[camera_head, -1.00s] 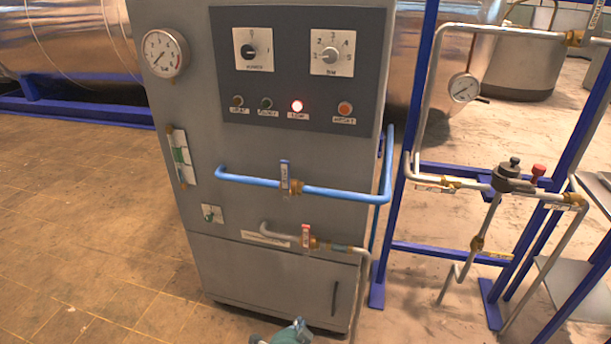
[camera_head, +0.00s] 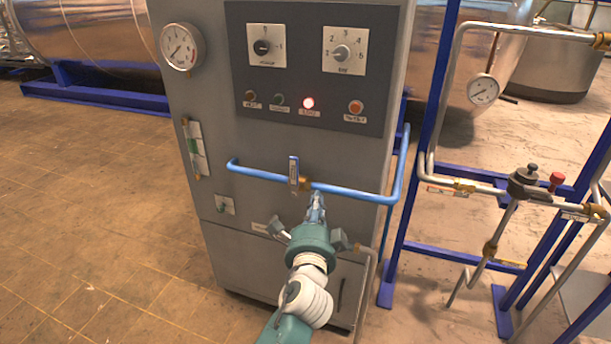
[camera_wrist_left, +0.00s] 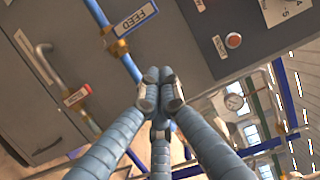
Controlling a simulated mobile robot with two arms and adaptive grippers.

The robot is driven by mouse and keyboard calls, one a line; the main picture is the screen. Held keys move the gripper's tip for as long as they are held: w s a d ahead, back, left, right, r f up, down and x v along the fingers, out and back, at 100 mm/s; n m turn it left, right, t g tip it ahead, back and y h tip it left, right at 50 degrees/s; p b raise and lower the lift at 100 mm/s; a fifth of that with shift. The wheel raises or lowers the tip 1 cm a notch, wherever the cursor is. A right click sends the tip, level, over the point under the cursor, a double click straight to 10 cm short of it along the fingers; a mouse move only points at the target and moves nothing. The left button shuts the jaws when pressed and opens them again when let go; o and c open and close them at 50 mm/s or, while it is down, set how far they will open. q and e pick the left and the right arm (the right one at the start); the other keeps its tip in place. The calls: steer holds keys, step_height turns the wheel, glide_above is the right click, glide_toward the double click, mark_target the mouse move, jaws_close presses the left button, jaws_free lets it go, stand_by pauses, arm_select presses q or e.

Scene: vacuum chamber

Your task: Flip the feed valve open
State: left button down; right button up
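The feed valve (camera_head: 294,172) sits on the blue pipe (camera_head: 349,193) at the cabinet front. Its blue lever stands upright, across the pipe, above a brass body. In the left wrist view the lever with its white FEED label (camera_wrist_left: 137,18) shows at the top. My left gripper (camera_head: 317,198) is just below and right of the valve in the head view. Its fingertips are together in the left wrist view (camera_wrist_left: 158,76), with nothing seen between them. It looks apart from the lever; the gap to the pipe is hard to judge. My right gripper is not in view.
A red-labelled lever (camera_wrist_left: 77,95) on a grey pipe lies lower on the cabinet (camera_head: 225,130); my left arm mostly hides it in the head view. A blue frame (camera_head: 421,150) with pipes and a gauge (camera_head: 482,91) stands at right. The floor at left is clear.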

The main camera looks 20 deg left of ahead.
mark_target(294, 177)
arm_select(q)
steer(key=w+a+p, duration=0.2)
steer(key=w+a, duration=0.4)
steer(key=w, duration=0.4)
steer(key=shift+p, duration=0.35)
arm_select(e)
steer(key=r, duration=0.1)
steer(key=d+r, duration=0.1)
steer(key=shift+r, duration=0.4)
